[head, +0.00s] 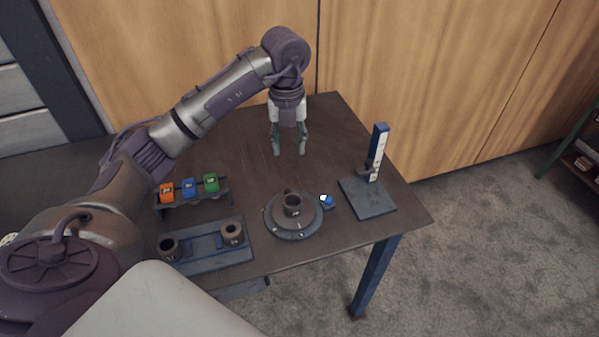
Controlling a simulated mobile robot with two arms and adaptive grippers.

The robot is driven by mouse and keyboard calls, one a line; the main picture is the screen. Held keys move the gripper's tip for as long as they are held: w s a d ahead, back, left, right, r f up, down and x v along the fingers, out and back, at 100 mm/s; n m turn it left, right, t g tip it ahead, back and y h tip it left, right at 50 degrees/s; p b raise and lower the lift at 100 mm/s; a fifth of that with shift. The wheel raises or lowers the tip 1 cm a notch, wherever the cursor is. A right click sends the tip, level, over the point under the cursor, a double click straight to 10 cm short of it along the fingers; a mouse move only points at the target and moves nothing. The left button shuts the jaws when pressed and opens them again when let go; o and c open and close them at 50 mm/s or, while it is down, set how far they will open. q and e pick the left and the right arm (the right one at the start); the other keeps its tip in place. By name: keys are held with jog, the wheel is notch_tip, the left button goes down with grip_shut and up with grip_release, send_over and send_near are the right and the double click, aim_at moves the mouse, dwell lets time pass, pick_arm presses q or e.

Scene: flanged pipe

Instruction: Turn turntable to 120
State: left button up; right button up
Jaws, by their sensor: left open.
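The turntable (275,229) is a round dark disc with small light marks on its rim, near the front middle of the table. A short dark flanged pipe (292,205) stands upright on it. The angle marks are too small to read. A small blue part with a white top (327,200) sits beside the disc at its right. My left gripper (289,151) points down above the back of the table, behind and apart from the turntable. Its fingers are open with nothing between them. My right gripper is out of view.
A rack with orange (167,192), blue (189,188) and green (211,183) blocks stands at the left. In front of it, a tray (205,262) holds two dark cylinders. A blue upright gauge (377,152) on a flat base stands at the right. The table's back left is clear.

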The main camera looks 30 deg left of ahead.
pick_arm(q)
jog(key=p, duration=0.1)
send_over(288, 190)
notch_tip(288, 190, down, 6)
jog(key=shift+s+f, duration=0.1)
jog(key=shift+s, duration=0.05)
notch_tip(288, 190, down, 6)
jog(key=shift+r+p, duration=0.1)
jog(key=shift+p, duration=0.6)
jog(key=shift+f, duration=0.6)
jog(key=shift+c, duration=0.9)
grip_shut()
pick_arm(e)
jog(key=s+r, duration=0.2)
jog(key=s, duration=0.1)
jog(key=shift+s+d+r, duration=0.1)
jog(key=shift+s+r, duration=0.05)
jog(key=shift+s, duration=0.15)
